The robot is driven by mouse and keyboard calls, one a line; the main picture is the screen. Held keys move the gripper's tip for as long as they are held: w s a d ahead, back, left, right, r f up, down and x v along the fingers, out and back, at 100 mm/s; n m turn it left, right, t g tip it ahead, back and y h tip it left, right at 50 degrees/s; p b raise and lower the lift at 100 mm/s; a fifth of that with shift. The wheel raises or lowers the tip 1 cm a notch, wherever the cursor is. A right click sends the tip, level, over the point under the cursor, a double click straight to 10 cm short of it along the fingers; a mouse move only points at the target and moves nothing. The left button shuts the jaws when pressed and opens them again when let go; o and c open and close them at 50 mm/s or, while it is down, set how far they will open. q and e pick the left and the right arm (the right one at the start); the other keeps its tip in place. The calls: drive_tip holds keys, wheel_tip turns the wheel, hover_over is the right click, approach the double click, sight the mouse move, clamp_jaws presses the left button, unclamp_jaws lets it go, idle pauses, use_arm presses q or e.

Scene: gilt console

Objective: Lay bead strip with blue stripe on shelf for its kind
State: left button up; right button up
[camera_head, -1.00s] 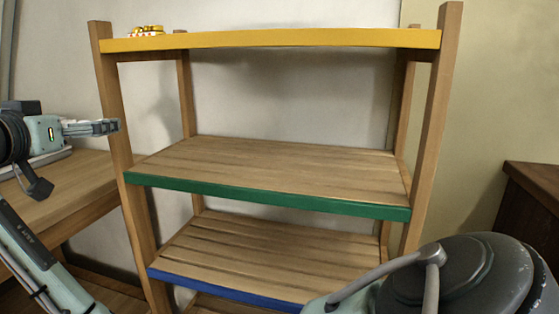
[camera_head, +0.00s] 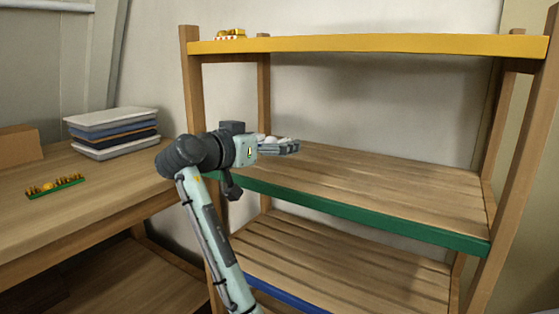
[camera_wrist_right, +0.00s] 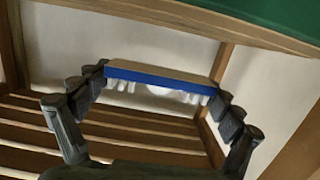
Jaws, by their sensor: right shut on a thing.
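My right gripper (camera_head: 288,147) is shut on the bead strip with blue stripe. In the right wrist view the blue-edged strip (camera_wrist_right: 158,75) lies across between the fingertips, with whitish beads on its lower side in the picture. In the head view the beads show only as small whitish shapes at the fingers. The gripper overlaps the left end of the green-edged middle shelf (camera_head: 400,190); its exact depth is unclear. The blue-edged lower shelf (camera_head: 350,262) shows bare, partly hidden by my arm. The yellow-edged top shelf (camera_head: 370,44) is above. My left gripper is out of view.
On the wooden table (camera_head: 100,218) lie a green strip with golden beads (camera_head: 55,186) and a stack of trays (camera_head: 112,132). A wooden post (camera_head: 192,95) stands near my gripper. The visible middle shelf is clear.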

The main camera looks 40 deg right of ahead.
sight(277, 169)
drive_tip(key=shift+s+d+f, duration=0.2)
drive_tip(key=shift+d+f, duration=0.25)
drive_tip(key=shift+d, duration=0.15)
wheel_tip(277, 169, down, 3)
drive_tip(key=shift+f, duration=0.2)
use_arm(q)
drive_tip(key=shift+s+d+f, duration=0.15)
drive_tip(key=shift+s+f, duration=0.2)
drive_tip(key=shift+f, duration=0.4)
use_arm(e)
drive_tip(key=shift+f, duration=0.3)
drive_tip(key=shift+f, duration=0.15)
drive_tip(key=o, duration=0.9)
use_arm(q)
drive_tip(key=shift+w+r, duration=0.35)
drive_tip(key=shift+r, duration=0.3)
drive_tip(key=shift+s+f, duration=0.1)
